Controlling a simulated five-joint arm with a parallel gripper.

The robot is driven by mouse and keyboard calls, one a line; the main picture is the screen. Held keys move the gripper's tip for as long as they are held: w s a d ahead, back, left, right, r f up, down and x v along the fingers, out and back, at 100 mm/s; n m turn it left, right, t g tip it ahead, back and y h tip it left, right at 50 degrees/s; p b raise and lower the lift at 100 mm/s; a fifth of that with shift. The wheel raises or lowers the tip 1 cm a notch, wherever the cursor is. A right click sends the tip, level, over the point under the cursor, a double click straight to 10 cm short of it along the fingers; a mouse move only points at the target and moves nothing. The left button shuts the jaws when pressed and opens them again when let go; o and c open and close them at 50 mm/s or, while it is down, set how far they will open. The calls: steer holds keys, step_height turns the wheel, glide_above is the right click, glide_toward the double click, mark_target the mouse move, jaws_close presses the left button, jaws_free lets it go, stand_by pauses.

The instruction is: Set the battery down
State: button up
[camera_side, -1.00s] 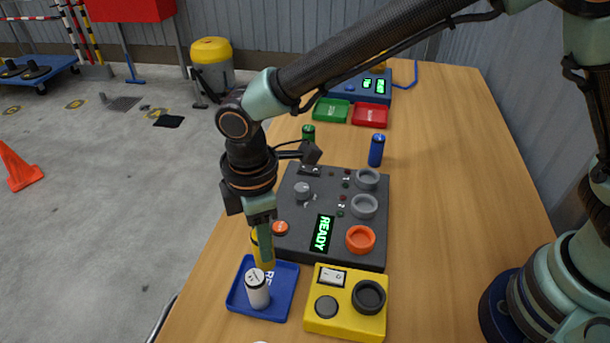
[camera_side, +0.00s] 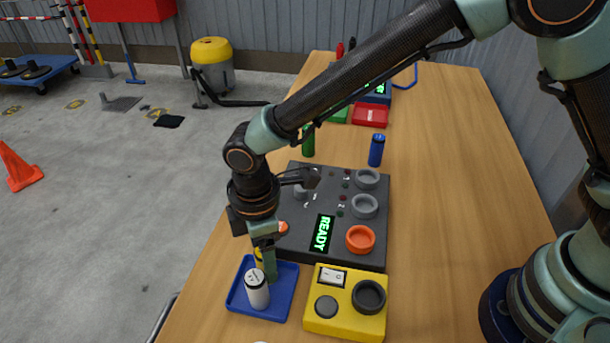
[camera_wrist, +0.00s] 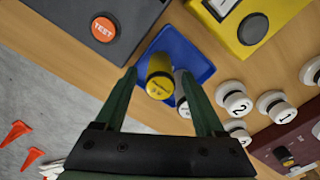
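A yellow battery (camera_wrist: 160,77) stands in or over the blue tray (camera_side: 284,304), between the fingers of my gripper (camera_wrist: 159,75) in the wrist view. A gap shows between the battery and the left finger. In the side view my gripper (camera_side: 268,272) reaches down at the tray's back part, and the yellow battery (camera_side: 258,257) is mostly hidden behind a finger. A white battery (camera_side: 257,291) stands upright at the tray's front; in the wrist view it is partly covered by the right finger. The tray also shows in the wrist view (camera_wrist: 188,45).
A dark panel (camera_side: 290,242) with a READY display and round sockets lies behind the tray. A yellow tester (camera_side: 345,318) stands close on the right. A blue battery (camera_side: 376,150) and a green battery (camera_side: 308,142) stand farther back. The table's right side is clear.

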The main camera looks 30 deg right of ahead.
step_height(320, 180, up, 12)
steer(key=w+d+r+m+t, duration=0.1)
steer(key=d+r+m, duration=0.15)
steer(key=d, duration=0.25)
steer(key=w+d+r+m, duration=0.2)
steer(key=d+r, duration=0.1)
steer(key=d, duration=0.2)
steer(key=s+d+r+m+t, duration=0.1)
steer(key=d+m, duration=0.4)
steer(key=d, duration=0.6)
steer(key=s+d+r+m+t, duration=0.1)
steer(key=s+d+m+t, duration=0.2)
steer(key=s+d+m, duration=0.3)
steer(key=d, duration=0.5)
steer(key=shift+r+t, duration=0.2)
steer(key=shift+t, duration=0.1)
